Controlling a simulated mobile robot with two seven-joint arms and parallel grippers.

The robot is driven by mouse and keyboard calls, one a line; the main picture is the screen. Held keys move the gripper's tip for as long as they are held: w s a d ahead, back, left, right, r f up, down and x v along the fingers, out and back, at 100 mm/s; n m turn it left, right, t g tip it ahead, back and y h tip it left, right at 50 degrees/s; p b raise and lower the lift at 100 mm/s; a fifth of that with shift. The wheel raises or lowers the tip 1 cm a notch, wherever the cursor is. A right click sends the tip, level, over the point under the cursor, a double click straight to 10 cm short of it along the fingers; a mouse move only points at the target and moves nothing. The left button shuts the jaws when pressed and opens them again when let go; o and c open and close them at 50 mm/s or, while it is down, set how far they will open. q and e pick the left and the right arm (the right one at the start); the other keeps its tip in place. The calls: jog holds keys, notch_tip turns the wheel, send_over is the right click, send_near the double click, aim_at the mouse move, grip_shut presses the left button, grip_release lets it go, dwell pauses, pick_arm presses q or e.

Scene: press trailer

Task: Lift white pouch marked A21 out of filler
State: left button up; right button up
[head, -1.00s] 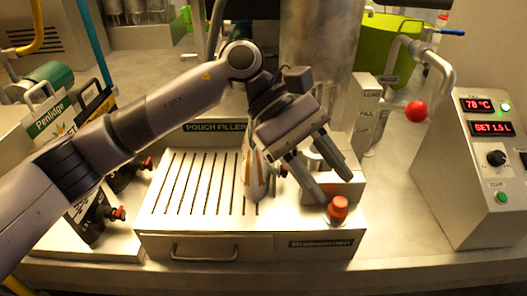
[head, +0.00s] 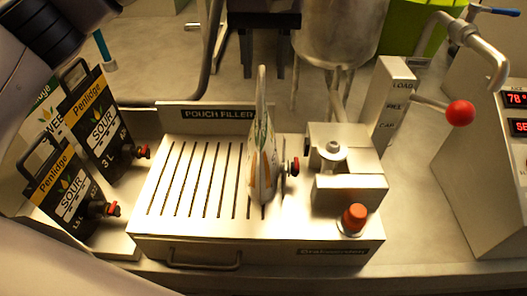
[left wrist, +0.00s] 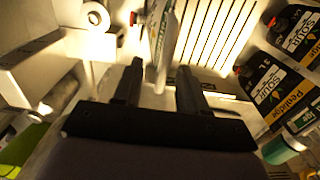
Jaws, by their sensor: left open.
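The white pouch (head: 263,160) stands upright on the slatted deck of the pouch filler (head: 160,205), its narrow top pointing up and a red-tipped tap at its right. Its marking is not legible. In the left wrist view the pouch (left wrist: 163,35) is seen from above, with green lettering. My left gripper (head: 263,74) is open at the top of the head view, its dark fingers pointing down near the pouch's top. In the left wrist view the gripper (left wrist: 159,70) has one finger on each side of that top, without visible grip. My right gripper is not in view.
Two black SOUR pouches (head: 103,120) stand left of the filler. A metal block with an orange button (head: 355,217) is to the right of the pouch. A red-ball lever (head: 460,113) and a control box (head: 480,180) stand farther right. A steel vessel (head: 340,35) is behind.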

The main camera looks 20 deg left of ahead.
aim_at(261, 75)
pick_arm(q)
jog(key=f, duration=0.3)
jog(key=shift+s+a+f, duration=0.25)
jog(key=shift+s+f, duration=0.05)
jog(key=shift+f, duration=0.1)
jog(key=shift+f+p, duration=0.3)
jog(key=shift+f, duration=0.3)
grip_shut()
jog(key=shift+w, duration=0.1)
dwell(0.4)
jog(key=shift+w+r, duration=0.1)
jog(key=shift+r, duration=0.1)
